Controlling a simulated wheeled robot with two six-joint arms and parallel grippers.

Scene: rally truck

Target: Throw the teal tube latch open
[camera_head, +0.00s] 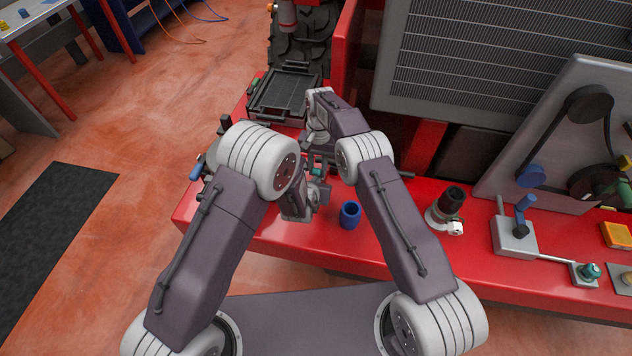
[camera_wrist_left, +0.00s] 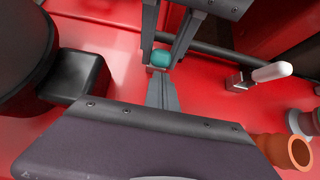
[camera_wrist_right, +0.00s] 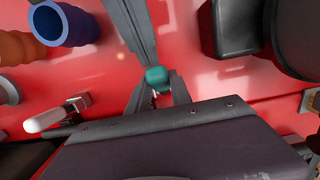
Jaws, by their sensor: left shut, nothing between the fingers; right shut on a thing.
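A teal knob of the tube latch (camera_head: 317,171) shows between my two grippers, low over the red truck bed. My right gripper (camera_wrist_right: 158,88) is shut on this teal knob (camera_wrist_right: 157,74), with one finger on each side. My left gripper (camera_wrist_left: 162,84) is shut and empty. Its fingertips point at the teal knob (camera_wrist_left: 161,58) from the opposite side, close to it; I cannot tell whether they touch. In the head view the arms and grippers hide most of the latch. Its base and bar cannot be made out.
A blue cup (camera_head: 350,216) stands right of the grippers. A white-handled lever (camera_wrist_left: 268,73) and an orange cylinder (camera_wrist_left: 288,152) are close by. A black block (camera_wrist_left: 75,77) stands on the other side. A black tray (camera_head: 285,93) lies behind; a dark-topped fitting (camera_head: 452,205) stands right.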

